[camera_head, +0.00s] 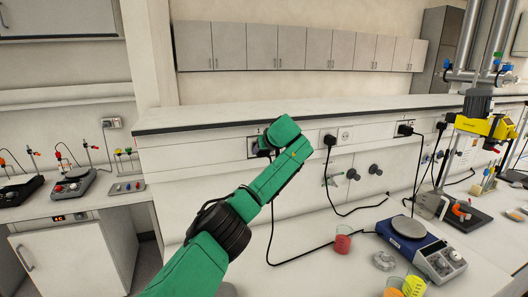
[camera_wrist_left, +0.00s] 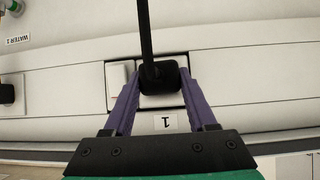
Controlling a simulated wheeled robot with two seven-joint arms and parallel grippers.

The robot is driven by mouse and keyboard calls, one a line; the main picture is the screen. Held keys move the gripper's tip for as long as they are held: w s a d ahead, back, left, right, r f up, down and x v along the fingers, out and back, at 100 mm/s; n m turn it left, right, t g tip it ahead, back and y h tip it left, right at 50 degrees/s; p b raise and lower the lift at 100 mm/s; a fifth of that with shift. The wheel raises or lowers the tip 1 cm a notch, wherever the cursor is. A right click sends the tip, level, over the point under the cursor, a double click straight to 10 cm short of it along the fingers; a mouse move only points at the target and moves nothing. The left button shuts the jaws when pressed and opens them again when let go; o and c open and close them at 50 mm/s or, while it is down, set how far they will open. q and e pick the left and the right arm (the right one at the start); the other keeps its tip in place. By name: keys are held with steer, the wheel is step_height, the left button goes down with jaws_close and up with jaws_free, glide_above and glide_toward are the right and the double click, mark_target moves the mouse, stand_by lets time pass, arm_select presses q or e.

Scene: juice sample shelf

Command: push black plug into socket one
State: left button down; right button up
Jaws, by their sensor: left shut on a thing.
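In the left wrist view, the two purple fingers of my left gripper (camera_wrist_left: 159,80) are shut on the black plug (camera_wrist_left: 160,76), one on each side. Its black cable (camera_wrist_left: 146,35) runs away toward the top of the picture. The plug is in front of the socket one plate (camera_wrist_left: 160,101), above the label "1" (camera_wrist_left: 165,122). It covers the socket holes, so I cannot tell how deep it sits. In the head view, my green left arm hides most of the plug and fingers; the edge of socket one (camera_head: 252,146) shows beside it. My right gripper is not in view.
Other wall sockets (camera_head: 345,136) with black plugs (camera_head: 329,140) line the panel to the right. Valves (camera_head: 375,170) stick out of the panel. The bench below my arm looks mostly clear.

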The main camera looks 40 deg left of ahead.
arm_select(q)
steer(key=shift+w+a, duration=0.2)
steer(key=shift+a, duration=0.15)
stand_by(0.5)
steer(key=shift+c, duration=0.6)
jaws_free()
steer(key=shift+d, duration=0.2)
steer(key=b+v, duration=0.7)
steer(key=v, duration=0.7)
steer(key=shift+s+r, duration=0.15)
steer(key=shift+r, duration=0.05)
